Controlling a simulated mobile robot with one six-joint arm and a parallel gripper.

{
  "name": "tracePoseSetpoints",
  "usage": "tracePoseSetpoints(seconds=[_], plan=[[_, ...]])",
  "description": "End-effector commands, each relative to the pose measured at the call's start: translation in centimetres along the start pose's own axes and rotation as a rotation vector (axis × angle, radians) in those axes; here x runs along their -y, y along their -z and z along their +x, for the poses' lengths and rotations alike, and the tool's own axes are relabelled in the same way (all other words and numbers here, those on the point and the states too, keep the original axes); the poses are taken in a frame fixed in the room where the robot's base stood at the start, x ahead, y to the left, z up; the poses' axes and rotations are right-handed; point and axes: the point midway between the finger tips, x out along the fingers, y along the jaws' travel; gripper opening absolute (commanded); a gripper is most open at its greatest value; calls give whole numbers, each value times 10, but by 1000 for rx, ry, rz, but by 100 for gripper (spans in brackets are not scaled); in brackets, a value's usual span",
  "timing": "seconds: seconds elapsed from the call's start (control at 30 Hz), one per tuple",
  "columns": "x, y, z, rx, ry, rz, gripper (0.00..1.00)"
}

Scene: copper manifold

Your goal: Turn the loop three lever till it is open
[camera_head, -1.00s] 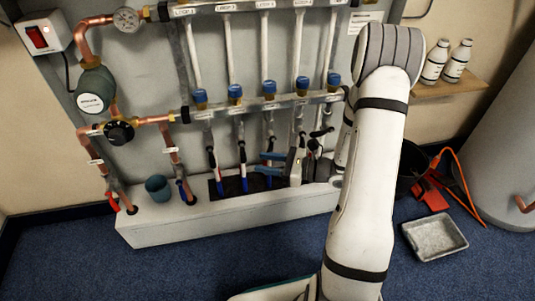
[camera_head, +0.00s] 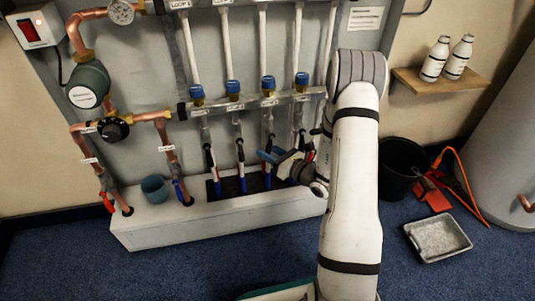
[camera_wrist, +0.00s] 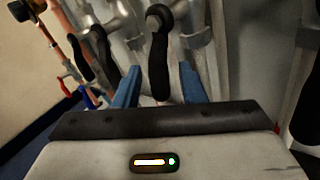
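The copper manifold's lower rail (camera_head: 250,103) carries a row of blue-capped valves, with black levers below it. The blue cap of the third loop (camera_head: 268,83) shows above my gripper (camera_head: 271,157). In the wrist view a black lever (camera_wrist: 158,60) hangs from its pivot, between the two blue fingertips of my gripper (camera_wrist: 159,86). A gap shows on each side of the lever, so the gripper is open around it. It seems to be the loop three lever; in the head view my gripper largely hides it. A neighbouring black lever (camera_wrist: 98,48) is left of the fingers.
More black levers (camera_head: 240,152) hang close to the left. A black bucket (camera_head: 400,170) and grey tray (camera_head: 437,238) stand on the floor at right.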

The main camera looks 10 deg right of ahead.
Motion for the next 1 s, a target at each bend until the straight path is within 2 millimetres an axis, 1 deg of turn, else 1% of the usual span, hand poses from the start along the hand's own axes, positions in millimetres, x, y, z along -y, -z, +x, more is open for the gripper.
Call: tracePoseSetpoints(seconds=[0.27,0.73,1.0], plan=[[0,0,3,0,-1,0,37],[-1,0,3,-1,-2,0,0],[-1,0,3,-1,-2,0,0]])
